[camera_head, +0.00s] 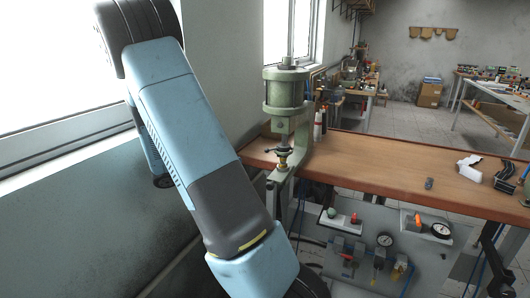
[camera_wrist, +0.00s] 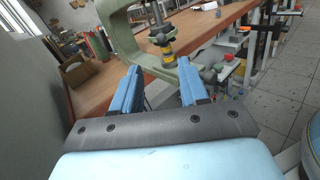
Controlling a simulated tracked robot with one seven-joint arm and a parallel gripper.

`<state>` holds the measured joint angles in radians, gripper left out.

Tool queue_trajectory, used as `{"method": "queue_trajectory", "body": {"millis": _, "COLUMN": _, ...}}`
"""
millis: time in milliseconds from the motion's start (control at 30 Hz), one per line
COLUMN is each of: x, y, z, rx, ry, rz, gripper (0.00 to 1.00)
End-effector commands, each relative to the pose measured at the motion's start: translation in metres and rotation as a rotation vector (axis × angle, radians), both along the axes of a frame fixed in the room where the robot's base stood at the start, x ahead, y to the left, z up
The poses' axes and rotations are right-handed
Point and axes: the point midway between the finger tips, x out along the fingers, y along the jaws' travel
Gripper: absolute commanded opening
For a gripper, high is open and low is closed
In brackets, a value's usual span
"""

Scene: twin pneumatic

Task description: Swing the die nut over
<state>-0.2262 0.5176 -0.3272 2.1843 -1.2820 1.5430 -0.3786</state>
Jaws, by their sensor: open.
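A green pneumatic press (camera_head: 285,92) stands at the left end of the wooden bench; its green frame (camera_wrist: 122,42) shows in the wrist view. Under its ram is a small brass-coloured die nut (camera_head: 283,161) with a dark bar sticking out to the left. In the wrist view the ram end carries a dark collar with a side bar (camera_wrist: 160,36) above a yellow-banded part (camera_wrist: 168,56). My gripper (camera_wrist: 159,68) is open and empty, its two blue fingers pointing toward the yellow-banded part, apart from it. In the head view my gripper is out of sight below my arm.
The wooden bench top (camera_head: 390,160) runs right from the press, with a small dark object (camera_head: 429,184) and a white tool (camera_head: 469,165) on it. A panel with gauges (camera_head: 385,240) hangs below its front. A wall and window are close on the left.

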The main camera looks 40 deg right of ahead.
Motion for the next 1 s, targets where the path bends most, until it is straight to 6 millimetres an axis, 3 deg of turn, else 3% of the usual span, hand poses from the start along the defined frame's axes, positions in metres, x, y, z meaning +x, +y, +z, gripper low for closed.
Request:
{"method": "queue_trajectory", "body": {"millis": 600, "x": -0.032, "y": -0.098, "z": 0.000, "rx": 0.001, "ry": -0.001, "rz": -0.003, "gripper": 0.44}}
{"method": "queue_trajectory", "body": {"millis": 800, "x": -0.036, "y": -0.113, "z": 0.000, "rx": 0.002, "ry": -0.002, "rz": -0.001, "gripper": 0.44}}
{"method": "queue_trajectory", "body": {"millis": 1000, "x": -0.038, "y": -0.117, "z": 0.000, "rx": 0.002, "ry": -0.002, "rz": -0.001, "gripper": 0.44}}
